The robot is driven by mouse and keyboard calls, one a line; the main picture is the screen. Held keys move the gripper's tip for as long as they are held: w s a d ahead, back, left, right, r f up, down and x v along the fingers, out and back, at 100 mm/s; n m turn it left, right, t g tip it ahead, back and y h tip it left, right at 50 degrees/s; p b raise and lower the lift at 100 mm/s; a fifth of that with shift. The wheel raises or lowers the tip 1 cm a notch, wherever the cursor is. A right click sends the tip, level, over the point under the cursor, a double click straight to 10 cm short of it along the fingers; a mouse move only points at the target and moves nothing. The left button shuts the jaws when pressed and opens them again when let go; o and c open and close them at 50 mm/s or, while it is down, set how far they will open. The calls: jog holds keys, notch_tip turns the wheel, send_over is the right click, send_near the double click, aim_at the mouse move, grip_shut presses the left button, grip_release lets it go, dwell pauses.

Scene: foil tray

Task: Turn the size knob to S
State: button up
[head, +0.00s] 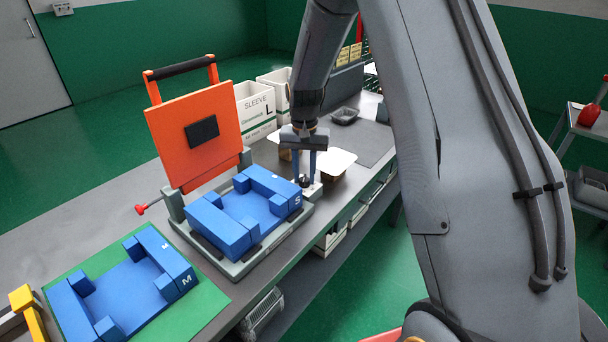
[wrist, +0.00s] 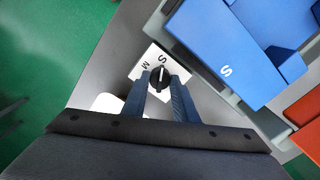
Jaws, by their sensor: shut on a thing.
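The size knob (wrist: 158,80) is a small black dial with a white pointer line, on a white plate (wrist: 145,58) marked S and M. In the wrist view the pointer faces up the picture, roughly at the S; its exact alignment is hard to tell. Any further mark is hidden. My gripper (wrist: 160,82) has one finger on each side of the knob and is shut on it. In the head view my gripper (head: 304,178) points down at the knob, beside the blue S fixture (head: 248,203); the knob is small and partly hidden there.
The blue fixture sits in a grey press with a raised orange lid (head: 165,130), close beside my gripper. Another blue fixture marked M (head: 135,285) lies on a green mat at front left. Sleeve boxes (head: 256,112) and a tray (head: 344,116) stand farther back.

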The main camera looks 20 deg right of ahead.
aim_at(304, 177)
dwell(0.4)
jog(key=o, duration=1.1)
jog(key=shift+c, duration=0.2)
jog(key=shift+r+b, duration=1.15)
jog(key=shift+r, duration=2.8)
